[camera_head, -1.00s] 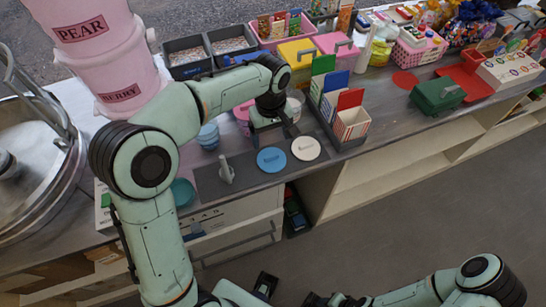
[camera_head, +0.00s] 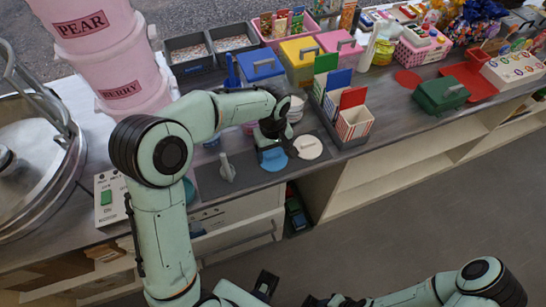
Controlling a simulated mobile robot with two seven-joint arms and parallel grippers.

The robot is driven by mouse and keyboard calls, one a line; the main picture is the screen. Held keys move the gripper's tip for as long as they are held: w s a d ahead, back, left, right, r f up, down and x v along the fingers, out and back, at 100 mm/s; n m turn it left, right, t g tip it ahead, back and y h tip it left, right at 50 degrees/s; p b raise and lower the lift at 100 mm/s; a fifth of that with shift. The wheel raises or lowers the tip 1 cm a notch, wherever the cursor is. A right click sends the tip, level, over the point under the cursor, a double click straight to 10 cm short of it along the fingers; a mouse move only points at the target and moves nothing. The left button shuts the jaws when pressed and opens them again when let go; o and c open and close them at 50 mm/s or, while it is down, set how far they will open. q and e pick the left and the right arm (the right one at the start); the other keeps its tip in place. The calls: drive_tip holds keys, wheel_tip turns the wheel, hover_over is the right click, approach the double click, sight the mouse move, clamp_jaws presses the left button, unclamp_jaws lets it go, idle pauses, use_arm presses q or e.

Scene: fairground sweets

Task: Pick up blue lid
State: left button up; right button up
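The round blue lid (camera_head: 273,167) lies on the dark mat on the counter, beside a round white lid (camera_head: 309,148). My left gripper (camera_head: 274,154) points down right over the blue lid and hides its far part. The fingertips are at or just above the lid; I cannot tell whether they touch it. The finger gap is too small and dark to show whether the gripper is open or shut. My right arm (camera_head: 440,290) shows at the bottom right, but its gripper is not clearly in view.
A small grey upright tool (camera_head: 227,168) stands left of the lid. A striped box (camera_head: 354,122) and colored cards stand to the right. Blue (camera_head: 262,68), yellow and pink boxes stand behind. The counter's front edge is close to the lid.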

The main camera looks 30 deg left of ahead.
sight(273, 155)
use_arm(q)
drive_tip(key=c, duration=0.9)
drive_tip(key=shift+r, duration=0.15)
wheel_tip(273, 155, up, 20)
drive_tip(key=p, duration=0.3)
use_arm(e)
drive_tip(key=r, duration=0.1)
drive_tip(key=w+r, duration=0.1)
drive_tip(key=r, duration=0.1)
drive_tip(key=shift+w+r, duration=0.3)
drive_tip(key=shift+w, duration=0.1)
use_arm(q)
drive_tip(key=shift+f, duration=0.2)
use_arm(e)
drive_tip(key=shift+s, duration=0.1)
